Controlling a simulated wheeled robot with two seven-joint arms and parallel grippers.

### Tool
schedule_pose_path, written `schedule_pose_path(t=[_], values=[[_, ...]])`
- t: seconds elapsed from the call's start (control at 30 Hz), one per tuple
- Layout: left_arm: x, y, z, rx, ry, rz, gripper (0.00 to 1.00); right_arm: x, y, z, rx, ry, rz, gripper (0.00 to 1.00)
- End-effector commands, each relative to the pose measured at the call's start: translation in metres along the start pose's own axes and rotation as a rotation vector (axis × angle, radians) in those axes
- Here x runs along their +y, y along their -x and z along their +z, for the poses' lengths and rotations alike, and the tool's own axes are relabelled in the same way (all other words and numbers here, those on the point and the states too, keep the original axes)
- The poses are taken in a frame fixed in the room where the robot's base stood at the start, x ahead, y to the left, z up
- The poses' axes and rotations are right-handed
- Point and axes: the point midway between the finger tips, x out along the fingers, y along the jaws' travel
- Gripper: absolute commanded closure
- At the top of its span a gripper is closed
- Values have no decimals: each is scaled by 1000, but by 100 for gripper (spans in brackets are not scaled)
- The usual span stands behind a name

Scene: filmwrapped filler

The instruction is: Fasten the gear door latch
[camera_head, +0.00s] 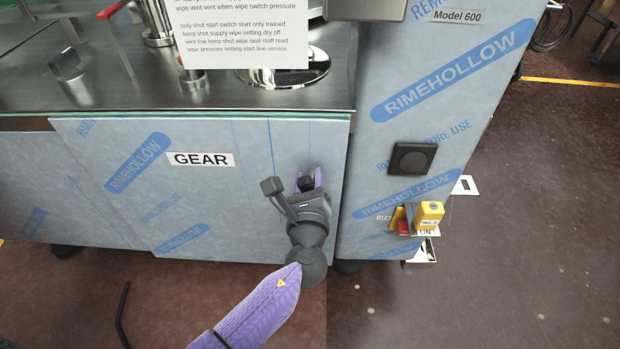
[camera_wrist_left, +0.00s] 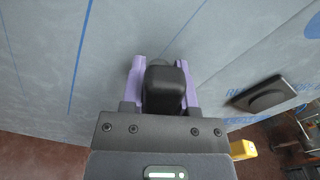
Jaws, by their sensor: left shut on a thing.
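The gear door (camera_head: 110,170) is the film-wrapped grey-blue panel with the GEAR label (camera_head: 200,159), on the front of the machine. Its latch is a black knob (camera_head: 306,184) near the panel's right side. My left gripper (camera_head: 312,179) is shut on this knob, with purple fingers on both sides of it. In the left wrist view, the black knob (camera_wrist_left: 165,90) sits between the two purple fingers. The gripper hides much of the latch, so I cannot tell its turn or whether the door is fully flush. My right gripper is not in view.
A cabinet (camera_head: 425,100) marked Model 600 stands just right of the door. It bears a black square fitting (camera_head: 411,158) and a yellow block (camera_head: 428,215) beside a red part. The steel top (camera_head: 130,85) carries fittings and a white notice (camera_head: 240,32).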

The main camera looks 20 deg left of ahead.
Motion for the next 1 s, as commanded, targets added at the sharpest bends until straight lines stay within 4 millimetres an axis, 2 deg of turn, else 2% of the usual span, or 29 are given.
schedule_pose_path(t=[0.17,0.3,0.4,0.67,0.7,0.83,1.0], values=[[-2,0,2,1,-53,0,100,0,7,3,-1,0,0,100],[-7,0,5,1,-335,-2,100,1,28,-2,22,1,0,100],[-6,0,2,0,-452,-1,100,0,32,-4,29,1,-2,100],[-5,0,-2,1,-471,0,100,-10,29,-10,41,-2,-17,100],[-5,0,-2,1,-470,0,55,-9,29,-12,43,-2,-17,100],[-5,0,-2,1,-469,0,28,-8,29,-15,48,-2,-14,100],[-5,0,-2,0,-467,0,26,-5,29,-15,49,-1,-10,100]])
